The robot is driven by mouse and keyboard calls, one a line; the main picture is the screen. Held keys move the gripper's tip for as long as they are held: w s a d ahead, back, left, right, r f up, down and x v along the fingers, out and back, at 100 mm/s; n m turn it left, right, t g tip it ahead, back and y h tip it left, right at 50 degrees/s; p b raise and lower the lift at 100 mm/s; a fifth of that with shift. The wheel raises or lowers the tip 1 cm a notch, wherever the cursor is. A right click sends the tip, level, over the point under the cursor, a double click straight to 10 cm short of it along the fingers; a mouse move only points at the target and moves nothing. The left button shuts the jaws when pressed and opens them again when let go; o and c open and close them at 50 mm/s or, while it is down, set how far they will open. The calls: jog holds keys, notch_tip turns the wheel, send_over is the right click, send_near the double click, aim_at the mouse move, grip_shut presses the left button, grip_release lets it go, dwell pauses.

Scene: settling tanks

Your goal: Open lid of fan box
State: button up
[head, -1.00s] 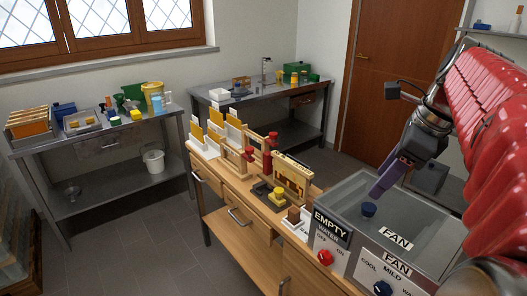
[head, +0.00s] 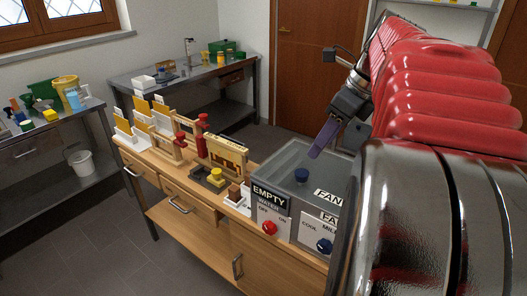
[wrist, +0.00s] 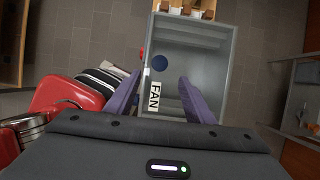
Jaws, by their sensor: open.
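The fan box is a grey box (head: 342,215) at the right end of the wooden bench, with EMPTY and FAN labels and a red and a blue dial in front. Its top looks like a clear lid (head: 320,160), lying flat, with a blue knob (head: 301,175) on it. In the wrist view my gripper (wrist: 161,82) is open and empty.
The wooden bench (head: 205,235) holds wooden stands, white holders and a yellow knob on a dark tray (head: 210,184) left of the box. Metal tables stand at the left (head: 55,135) and back (head: 165,85). My red arm fills the right of the head view.

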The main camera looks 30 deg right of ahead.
aim_at(302, 172)
jog(key=x, duration=1.1)
jog(key=shift+c, duration=0.7)
grip_shut()
jog(key=shift+w+d+r, duration=0.1)
jog(key=shift+d, duration=0.05)
